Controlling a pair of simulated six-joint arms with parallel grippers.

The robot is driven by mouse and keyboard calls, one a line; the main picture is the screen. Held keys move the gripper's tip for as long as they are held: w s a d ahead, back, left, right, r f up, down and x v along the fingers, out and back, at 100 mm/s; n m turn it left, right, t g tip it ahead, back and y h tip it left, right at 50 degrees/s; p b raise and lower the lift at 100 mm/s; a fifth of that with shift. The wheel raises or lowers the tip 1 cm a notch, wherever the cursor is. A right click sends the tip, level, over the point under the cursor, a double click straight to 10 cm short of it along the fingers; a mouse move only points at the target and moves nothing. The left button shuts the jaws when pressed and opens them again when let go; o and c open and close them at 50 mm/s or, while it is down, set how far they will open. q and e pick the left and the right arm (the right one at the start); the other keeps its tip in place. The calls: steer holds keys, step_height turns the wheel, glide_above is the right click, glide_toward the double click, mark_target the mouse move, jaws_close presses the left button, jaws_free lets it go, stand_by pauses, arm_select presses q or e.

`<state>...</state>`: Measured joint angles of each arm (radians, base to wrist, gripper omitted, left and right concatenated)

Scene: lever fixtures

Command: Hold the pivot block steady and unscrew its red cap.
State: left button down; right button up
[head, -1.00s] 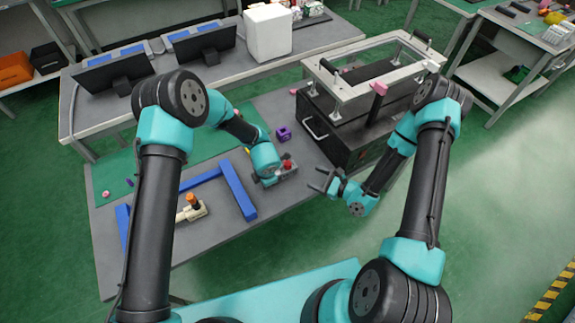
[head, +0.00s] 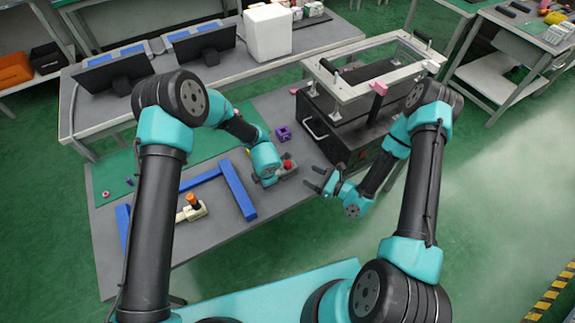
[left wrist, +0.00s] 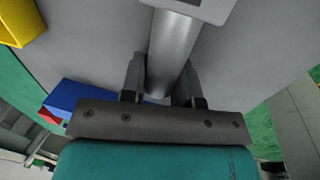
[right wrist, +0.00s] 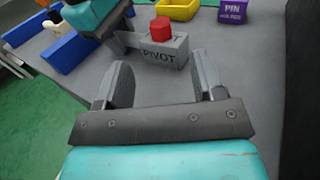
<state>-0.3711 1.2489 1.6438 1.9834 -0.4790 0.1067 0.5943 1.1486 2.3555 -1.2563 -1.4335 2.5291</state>
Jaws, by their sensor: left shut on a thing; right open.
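The grey pivot block (right wrist: 168,54), with PIVOT on its side, sits on the grey table, and the red cap (right wrist: 160,28) is on its top. In the head view the cap (head: 288,164) shows beside my left gripper (head: 268,181). My left gripper is shut on the block's grey bar, a smooth shaft (left wrist: 172,52) between its fingers in the left wrist view. My right gripper (head: 315,180) is open and empty, to the right of the block and apart from it. In the right wrist view the block stands beyond its open fingers (right wrist: 158,75).
A purple PIN block (head: 283,133) stands behind the pivot block. A yellow bin (right wrist: 180,9) is also behind it. A blue frame (head: 238,190) and an orange-topped part (head: 192,207) lie to the left. A black machine (head: 345,135) stands at the back right.

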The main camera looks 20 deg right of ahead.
mark_target(288, 163)
steer(key=shift+x, duration=5.35)
steer(key=c, duration=0.9)
steer(key=o, duration=1)
steer(key=shift+r, duration=0.1)
steer(key=shift+r, duration=1.35)
steer(key=m+t+h, duration=0.3)
steer(key=h, duration=0.2)
steer(key=shift+a+m, duration=0.1)
steer(key=shift+m, duration=0.3)
steer(key=shift+m+t+h, duration=0.5)
steer(key=shift+m+h, duration=0.6)
steer(key=shift+h, duration=0.55)
steer(key=shift+m+t+h, duration=0.5)
steer(key=shift+m+h, duration=0.6)
steer(key=shift+h, duration=0.55)
